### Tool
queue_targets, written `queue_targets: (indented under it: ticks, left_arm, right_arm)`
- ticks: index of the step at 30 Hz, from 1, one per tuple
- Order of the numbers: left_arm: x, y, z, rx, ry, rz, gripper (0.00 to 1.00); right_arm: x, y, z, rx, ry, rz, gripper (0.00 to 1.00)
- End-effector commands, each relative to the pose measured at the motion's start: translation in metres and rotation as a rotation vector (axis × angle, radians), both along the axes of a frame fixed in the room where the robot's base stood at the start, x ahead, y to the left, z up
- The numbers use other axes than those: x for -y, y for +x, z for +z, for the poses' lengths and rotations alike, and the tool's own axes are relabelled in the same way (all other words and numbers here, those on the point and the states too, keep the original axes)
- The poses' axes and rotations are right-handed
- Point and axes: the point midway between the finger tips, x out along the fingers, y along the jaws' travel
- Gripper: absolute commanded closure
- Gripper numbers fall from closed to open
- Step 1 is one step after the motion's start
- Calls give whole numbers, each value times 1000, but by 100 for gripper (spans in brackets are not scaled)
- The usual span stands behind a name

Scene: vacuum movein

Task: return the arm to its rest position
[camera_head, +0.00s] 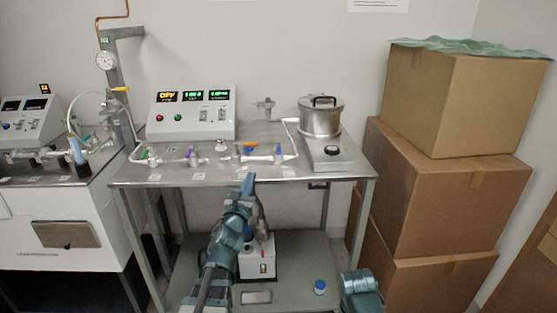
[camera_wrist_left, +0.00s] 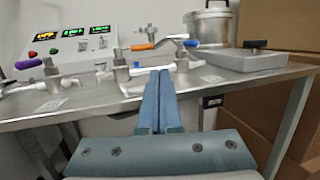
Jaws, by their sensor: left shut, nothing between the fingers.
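My left gripper (camera_head: 248,183) reaches forward from the bottom of the head view, its tip near the front edge of the steel table (camera_head: 337,170). In the left wrist view the two blue fingers of my left gripper (camera_wrist_left: 160,75) lie together, shut with nothing between them. The fingertips point toward the table's front edge and the glass valve line (camera_wrist_left: 125,72), and appear apart from both. A part of my right arm (camera_head: 361,290) shows at the bottom of the head view. The right gripper is not seen.
On the table stand a control box (camera_head: 193,113), a steel pot (camera_head: 321,118) and a flat grey device (camera_head: 331,152). A white pump-like box (camera_head: 257,262) and a blue-capped bottle (camera_head: 320,287) are on the lower shelf. Stacked cardboard boxes (camera_head: 440,190) stand at the right.

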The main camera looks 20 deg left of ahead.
Motion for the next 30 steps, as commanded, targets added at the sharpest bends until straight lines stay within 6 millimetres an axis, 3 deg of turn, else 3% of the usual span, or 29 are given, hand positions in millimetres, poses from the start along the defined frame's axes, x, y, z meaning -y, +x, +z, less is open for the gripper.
queue_targets:
  ticks: [4,7,11,16,20,24,30]
  left_arm:
    - [3,2,1,-24,-68,0,100]
    - [13,4,0,-90,-260,7,100]
    - [35,1,-14,-221,-660,62,100]
    - [76,-21,-41,-379,-1198,235,100]
    - [112,-54,-59,-464,-1563,453,100]
    - [153,-104,-70,-500,-1878,777,100]
    - [202,-188,-68,-410,-2120,1315,100]
  right_arm:
    - [0,0,8,0,0,0,57]
    - [0,0,25,0,0,0,57]
    - [0,0,56,0,0,0,57]
    - [0,0,92,0,0,0,57]
    - [0,0,120,0,0,-1,57]
    - [0,0,150,0,0,-1,57]
    - [0,0,186,0,0,-1,57]
